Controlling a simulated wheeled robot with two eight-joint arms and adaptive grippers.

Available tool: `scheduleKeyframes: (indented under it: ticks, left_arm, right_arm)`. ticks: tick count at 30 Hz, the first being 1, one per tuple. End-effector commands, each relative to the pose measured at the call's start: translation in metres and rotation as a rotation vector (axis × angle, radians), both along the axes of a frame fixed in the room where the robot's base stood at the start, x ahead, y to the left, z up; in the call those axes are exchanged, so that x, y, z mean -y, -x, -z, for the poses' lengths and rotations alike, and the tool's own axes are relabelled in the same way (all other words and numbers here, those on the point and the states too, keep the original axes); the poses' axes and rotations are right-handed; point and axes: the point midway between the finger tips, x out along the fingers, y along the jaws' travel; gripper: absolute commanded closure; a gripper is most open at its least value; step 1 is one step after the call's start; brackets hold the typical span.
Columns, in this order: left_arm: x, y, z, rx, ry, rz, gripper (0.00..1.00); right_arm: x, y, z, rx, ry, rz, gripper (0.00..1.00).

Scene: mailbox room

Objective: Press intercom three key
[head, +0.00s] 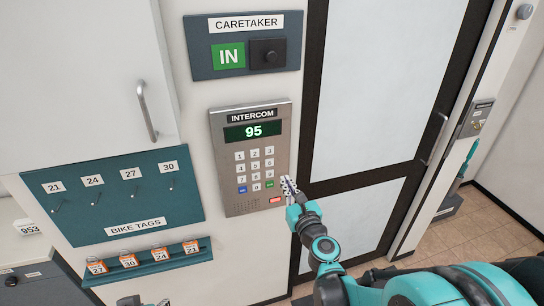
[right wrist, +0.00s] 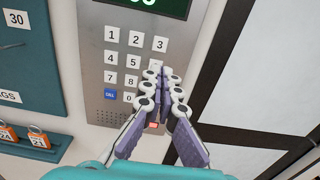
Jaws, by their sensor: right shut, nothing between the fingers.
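The grey intercom panel (head: 226,190) is on the wall, and its green display (head: 253,131) reads 95. Its three key (head: 269,151) is at the top right of the number keys. In the right wrist view the three key (right wrist: 160,43) shows uncovered above my fingertips. My right gripper (head: 288,187) is shut and empty at the panel's lower right edge. In the right wrist view its fingertips (right wrist: 163,82) overlap the lower right keys and hide some of them. Whether they touch the panel I cannot tell. Only a sliver of my left gripper (head: 142,301) shows at the bottom edge.
A caretaker board (head: 200,63) with a green IN sign hangs above the intercom. A bike tag board (head: 100,205) with hooks and a ledge (head: 150,267) of orange tags are to the left. A dark-framed door (head: 385,90) stands to the right.

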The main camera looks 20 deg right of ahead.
Motion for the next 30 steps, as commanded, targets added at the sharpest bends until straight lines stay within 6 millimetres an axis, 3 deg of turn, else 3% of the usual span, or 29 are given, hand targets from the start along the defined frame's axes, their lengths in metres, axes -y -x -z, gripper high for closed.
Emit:
scheduleKeyframes:
  ticks: [7, 21, 30]
  left_arm:
    - [0.0, 0.0, 0.0, 0.0, 0.0, 0.0, 0.6]
    - [0.0, 0.0, 0.001, 0.0, 0.0, 0.0, 0.6]
    - [0.0, 0.0, 0.001, 0.0, 0.0, 0.0, 0.6]
  right_arm:
    - [-0.001, -0.015, 0.0, 0.0, 0.002, 0.0, 1.0]
    - [-0.004, -0.11, 0.0, 0.0, 0.002, 0.0, 1.0]
    - [-0.005, -0.139, 0.0, 0.0, 0.002, 0.0, 1.0]
